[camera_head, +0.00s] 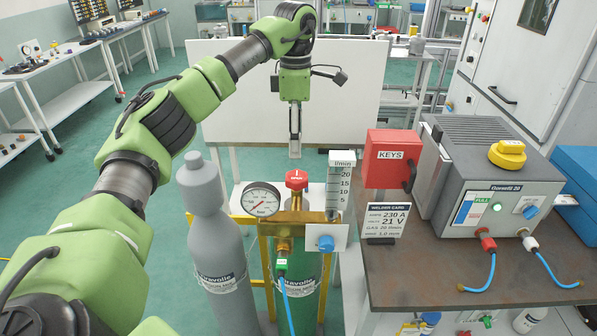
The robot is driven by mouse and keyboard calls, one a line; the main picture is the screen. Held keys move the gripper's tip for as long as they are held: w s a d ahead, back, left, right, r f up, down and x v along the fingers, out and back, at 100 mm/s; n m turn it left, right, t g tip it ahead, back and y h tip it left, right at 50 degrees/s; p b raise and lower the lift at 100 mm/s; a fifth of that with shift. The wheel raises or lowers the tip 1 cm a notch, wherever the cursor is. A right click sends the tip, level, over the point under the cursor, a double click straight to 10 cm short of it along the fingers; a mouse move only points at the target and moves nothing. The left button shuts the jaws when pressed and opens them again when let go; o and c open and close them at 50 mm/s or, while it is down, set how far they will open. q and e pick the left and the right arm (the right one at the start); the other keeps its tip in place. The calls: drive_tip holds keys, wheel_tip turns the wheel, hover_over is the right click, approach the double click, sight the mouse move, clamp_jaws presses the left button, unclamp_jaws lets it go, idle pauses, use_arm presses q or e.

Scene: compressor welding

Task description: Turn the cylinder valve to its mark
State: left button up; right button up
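The cylinder valve is a red round knob (296,180) with a small white marking on it. It sits above brass fittings on top of a green gas cylinder (307,290) with a white label. My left gripper (295,151) points straight down above the red knob, with a small gap between its tips and the knob. The fingers show as one narrow column, so whether they are apart is unclear. A round pressure gauge (261,200) is left of the knob. A flow tube marked l/min (340,184) is right of it, with a blue knob (326,243) below. My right gripper is out of view.
A grey capped cylinder (215,235) stands at left, beside a yellow frame (265,258). At right, a brown bench (420,275) holds a grey welder (485,195), a red KEYS box (390,158) and a welder card (388,218). A white panel (345,95) stands behind.

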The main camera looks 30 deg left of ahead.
use_arm(q)
drive_tip(key=p, duration=0.1)
hover_over(297, 175)
drive_tip(key=f, duration=0.6)
drive_tip(key=shift+s, duration=0.2)
wheel_tip(297, 175, down, 4)
drive_tip(key=shift+w+r+p, duration=0.1)
drive_tip(key=shift+r+p, duration=0.05)
drive_tip(key=shift+p, duration=0.45)
drive_tip(key=shift+f, duration=0.55)
drive_tip(key=c, duration=1.1)
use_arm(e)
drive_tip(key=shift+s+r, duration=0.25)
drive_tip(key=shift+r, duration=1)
